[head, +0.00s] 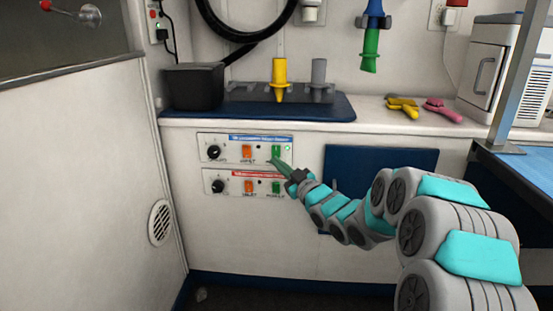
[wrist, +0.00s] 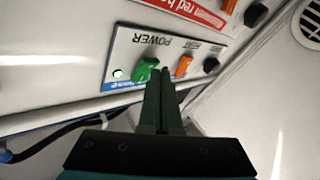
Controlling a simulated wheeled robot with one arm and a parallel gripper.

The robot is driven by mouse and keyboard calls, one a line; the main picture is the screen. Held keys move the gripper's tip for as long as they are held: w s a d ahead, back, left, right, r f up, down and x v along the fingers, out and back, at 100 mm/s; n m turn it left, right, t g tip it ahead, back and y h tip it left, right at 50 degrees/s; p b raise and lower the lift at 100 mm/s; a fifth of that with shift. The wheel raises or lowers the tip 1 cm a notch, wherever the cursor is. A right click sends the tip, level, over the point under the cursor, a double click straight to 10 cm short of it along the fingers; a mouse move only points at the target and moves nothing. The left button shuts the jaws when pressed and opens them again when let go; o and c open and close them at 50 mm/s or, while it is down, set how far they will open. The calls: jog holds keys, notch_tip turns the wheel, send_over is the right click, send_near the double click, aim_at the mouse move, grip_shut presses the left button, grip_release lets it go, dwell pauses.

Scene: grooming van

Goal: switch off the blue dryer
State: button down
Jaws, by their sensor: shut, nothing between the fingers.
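The upper control panel (head: 226,147) on the cabinet front has a blue label strip, a black knob (head: 213,152), an orange switch (head: 247,152) and a green switch (head: 276,152).
A similar panel with a red label (head: 258,174) is directly below; its lamp looks dark. Above, the counter (head: 375,118) holds a black box (head: 193,86), yellow and grey nozzles, and clippers. A blue door (head: 410,160) is to the right of the panels.

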jog(key=shift+w, duration=0.35)
dwell(0.6)
jog(key=shift+s, duration=0.1)
jog(key=shift+s+r, duration=0.15)
jog(key=shift+s, duration=0.55)
jog(key=shift+s+b, duration=0.15)
jog(key=shift+b, duration=0.15)
jog(key=shift+s+a+r+b, duration=0.1)
jog(key=shift+s+b, duration=0.15)
jog(key=shift+s, duration=0.5)
jog(key=shift+s+d+r+b, duration=0.1)
jog(key=shift+s+b, duration=0.15)
jog(key=shift+s, duration=0.55)
jog(key=shift+s+a+r+b, duration=0.1)
jog(key=shift+s+b, duration=0.15)
jog(key=shift+s, duration=0.5)
